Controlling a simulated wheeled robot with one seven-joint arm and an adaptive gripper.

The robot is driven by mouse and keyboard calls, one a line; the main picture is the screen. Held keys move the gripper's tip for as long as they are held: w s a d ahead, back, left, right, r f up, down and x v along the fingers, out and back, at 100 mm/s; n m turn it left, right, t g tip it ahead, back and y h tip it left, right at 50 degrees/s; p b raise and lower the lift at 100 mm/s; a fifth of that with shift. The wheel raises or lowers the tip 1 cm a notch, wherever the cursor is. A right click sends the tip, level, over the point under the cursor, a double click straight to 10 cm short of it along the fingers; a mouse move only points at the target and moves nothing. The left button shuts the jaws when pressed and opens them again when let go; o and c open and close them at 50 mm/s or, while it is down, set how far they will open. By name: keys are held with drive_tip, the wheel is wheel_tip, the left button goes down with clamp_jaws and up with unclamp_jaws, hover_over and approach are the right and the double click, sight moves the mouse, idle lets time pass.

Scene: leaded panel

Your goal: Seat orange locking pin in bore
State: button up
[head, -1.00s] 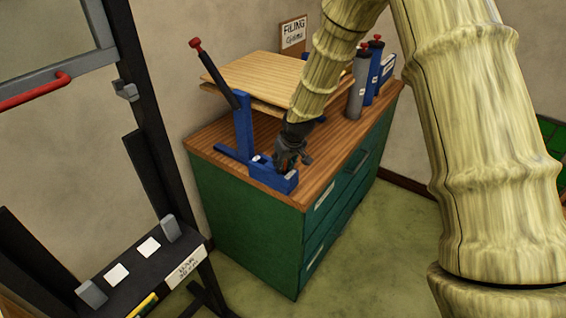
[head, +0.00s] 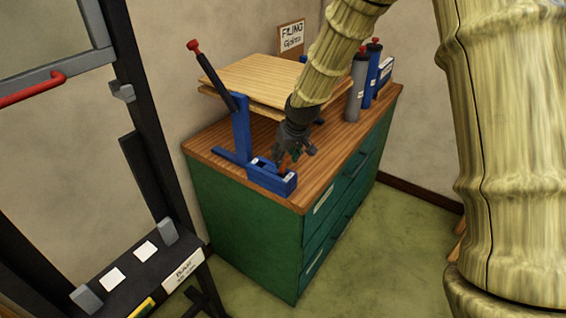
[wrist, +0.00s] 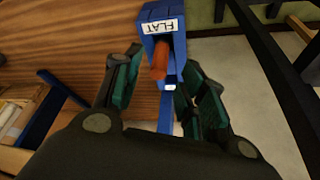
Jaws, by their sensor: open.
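The orange pin (head: 283,161) stands in the blue block (head: 284,184) at the front corner of the cabinet top. In the wrist view the orange pin (wrist: 160,60) sticks out of the blue block (wrist: 180,45), beside a label reading "FLAT". Its lower end is hidden in the block, so I cannot tell how deep it sits. My gripper (head: 294,150) is just above the pin. In the wrist view my gripper (wrist: 162,85) is open, with a finger on each side and the pin beyond them, apart from both.
A blue upright with a red-knobbed dark lever (head: 215,75) rises behind the block. A wooden board stack (head: 255,82) lies behind it. Grey and blue cylinders (head: 357,88) stand at the back right. A black stand (head: 130,265) is at the lower left.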

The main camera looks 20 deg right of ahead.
drive_tip(key=b+v, duration=0.1)
drive_tip(key=v, duration=0.5)
drive_tip(key=s+a+f+g, duration=0.1)
drive_tip(key=s+f, duration=0.4)
drive_tip(key=f, duration=0.4)
drive_tip(key=s+f+m, duration=0.1)
drive_tip(key=s+f, duration=0.5)
drive_tip(key=f, duration=0.2)
drive_tip(key=s+a+f+g, duration=0.1)
drive_tip(key=s+f, duration=0.4)
drive_tip(key=f, duration=0.4)
drive_tip(key=s+f+g, duration=0.1)
drive_tip(key=s+f, duration=0.3)
drive_tip(key=s, duration=0.5)
drive_tip(key=s+f+m, duration=0.1)
drive_tip(key=s+f, duration=0.4)
drive_tip(key=s, duration=0.4)
drive_tip(key=s+f+g, duration=0.1)
drive_tip(key=s+f, duration=0.4)
drive_tip(key=s, duration=0.5)
drive_tip(key=shift+d+f+m+g+h, duration=0.2)
drive_tip(key=shift+d+m+g+h, duration=0.1)
drive_tip(key=shift+d+h, duration=0.15)
drive_tip(key=shift+w, duration=0.1)
